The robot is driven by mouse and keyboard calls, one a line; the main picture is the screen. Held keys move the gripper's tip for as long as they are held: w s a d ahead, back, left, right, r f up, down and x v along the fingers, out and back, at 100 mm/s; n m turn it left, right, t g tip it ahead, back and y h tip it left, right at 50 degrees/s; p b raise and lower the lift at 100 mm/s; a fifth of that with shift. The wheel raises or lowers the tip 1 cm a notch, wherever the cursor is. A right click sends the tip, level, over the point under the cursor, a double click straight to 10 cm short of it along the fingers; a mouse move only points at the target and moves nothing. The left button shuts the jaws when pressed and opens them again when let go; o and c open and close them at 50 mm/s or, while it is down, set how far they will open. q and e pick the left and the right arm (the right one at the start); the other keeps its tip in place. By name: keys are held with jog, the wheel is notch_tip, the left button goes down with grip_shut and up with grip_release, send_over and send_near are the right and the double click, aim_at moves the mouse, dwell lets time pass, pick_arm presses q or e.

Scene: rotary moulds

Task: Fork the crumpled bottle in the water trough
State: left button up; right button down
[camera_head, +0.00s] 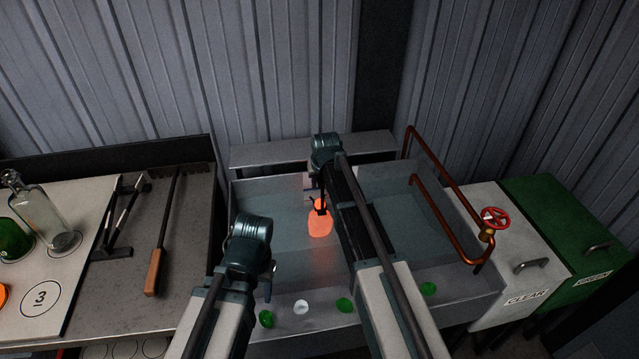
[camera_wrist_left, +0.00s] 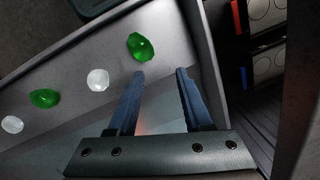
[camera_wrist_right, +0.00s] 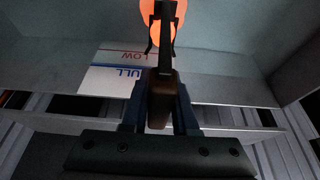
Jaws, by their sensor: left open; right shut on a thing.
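The glowing orange bottle (camera_head: 320,222) is over the water trough (camera_head: 478,285), held by a dark fork (camera_wrist_right: 164,55). An orange glow shows below it; I cannot tell whether it touches the water. The bottle also shows at the top of the right wrist view (camera_wrist_right: 150,12). My right gripper (camera_wrist_right: 160,103) is shut on the fork's brown wooden handle; in the head view its jaws are mostly hidden by my arm. My left gripper (camera_wrist_left: 160,88) is open and empty above the trough's front left part, near its ledge.
Green glass lumps (camera_head: 344,304) and a clear lump (camera_head: 301,307) lie on the trough's front ledge. A copper pipe with a red valve wheel (camera_head: 496,217) stands right, beside CLEAR (camera_head: 535,245) and GREEN (camera_head: 570,215) bins. A wooden-handled tool (camera_head: 155,268) and clear bottle (camera_head: 40,215) are left.

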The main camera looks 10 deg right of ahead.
pick_arm(q)
jog(key=shift+f+b, duration=0.5)
jog(key=shift+f, duration=0.05)
pick_arm(e)
jog(key=shift+f, duration=0.55)
jog(key=shift+s, duration=0.1)
jog(key=s, duration=0.8)
jog(key=shift+s, duration=0.15)
dwell(1.2)
pick_arm(q)
jog(key=shift+r, duration=0.1)
pick_arm(e)
jog(key=shift+r, duration=0.15)
pick_arm(q)
notch_tip(320, 180, up, 6)
jog(key=p, duration=0.6)
pick_arm(e)
notch_tip(320, 180, up, 6)
jog(key=shift+f, duration=0.1)
